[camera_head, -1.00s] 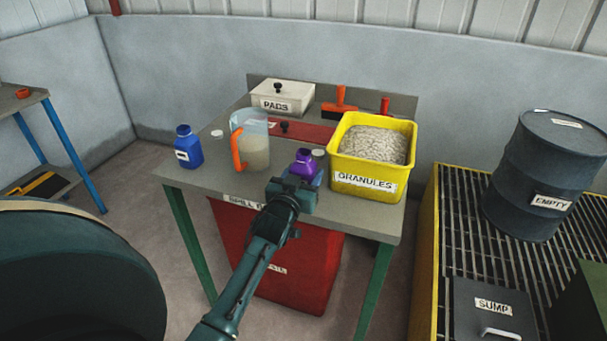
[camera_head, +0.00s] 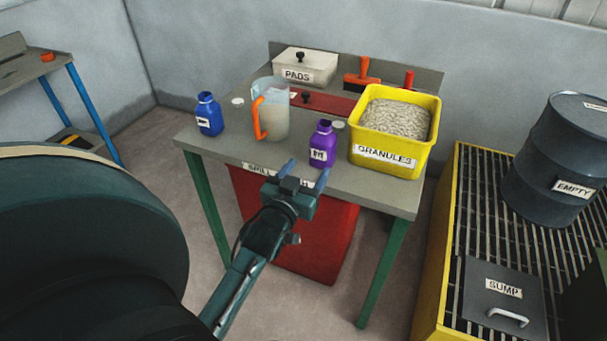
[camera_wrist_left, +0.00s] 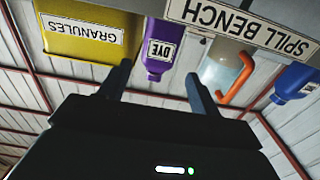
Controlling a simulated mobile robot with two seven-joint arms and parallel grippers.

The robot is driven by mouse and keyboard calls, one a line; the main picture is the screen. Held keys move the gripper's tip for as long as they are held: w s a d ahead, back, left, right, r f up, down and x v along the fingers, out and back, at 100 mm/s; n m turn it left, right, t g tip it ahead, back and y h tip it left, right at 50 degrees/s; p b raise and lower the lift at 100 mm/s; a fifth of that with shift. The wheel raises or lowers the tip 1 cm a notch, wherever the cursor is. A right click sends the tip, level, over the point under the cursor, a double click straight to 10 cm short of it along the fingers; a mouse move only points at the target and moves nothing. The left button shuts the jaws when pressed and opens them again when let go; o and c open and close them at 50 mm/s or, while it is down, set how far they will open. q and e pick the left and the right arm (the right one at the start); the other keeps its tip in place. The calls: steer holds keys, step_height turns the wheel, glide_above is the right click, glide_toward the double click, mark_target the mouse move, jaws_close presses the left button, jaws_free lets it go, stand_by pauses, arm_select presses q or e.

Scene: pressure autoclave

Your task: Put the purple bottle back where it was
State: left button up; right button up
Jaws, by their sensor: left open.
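The purple bottle (camera_head: 322,145) stands upright and uncapped on the spill bench (camera_head: 222,163) near its front edge, between the clear jug and the yellow granules tub. My left gripper (camera_head: 305,174) is open and empty, just in front of the bench's front edge, apart from the bottle. Its two fingers also show in the left wrist view (camera_wrist_left: 158,82). My right gripper is not in view.
The jug (camera_head: 273,112) with an orange handle and a blue bottle (camera_head: 209,114) stand left of the purple bottle. The granules tub (camera_head: 390,150) stands close on its right. A white pads box (camera_head: 305,67) is at the back. A red bin (camera_head: 335,235) stands under the bench.

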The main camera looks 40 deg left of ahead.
arm_select(q)
steer(key=s+d+f+m+g+h, duration=0.2)
steer(key=s+d+f+g+h, duration=0.1)
steer(key=s+d, duration=0.5)
steer(key=s+d+f+m+g+h, duration=0.3)
steer(key=s+d+f+h, duration=0.3)
steer(key=d, duration=0.6)
steer(key=shift+s+d+f, duration=0.25)
steer(key=shift+s+f, duration=0.3)
steer(key=shift+s, duration=0.6)
steer(key=shift+s, duration=0.1)
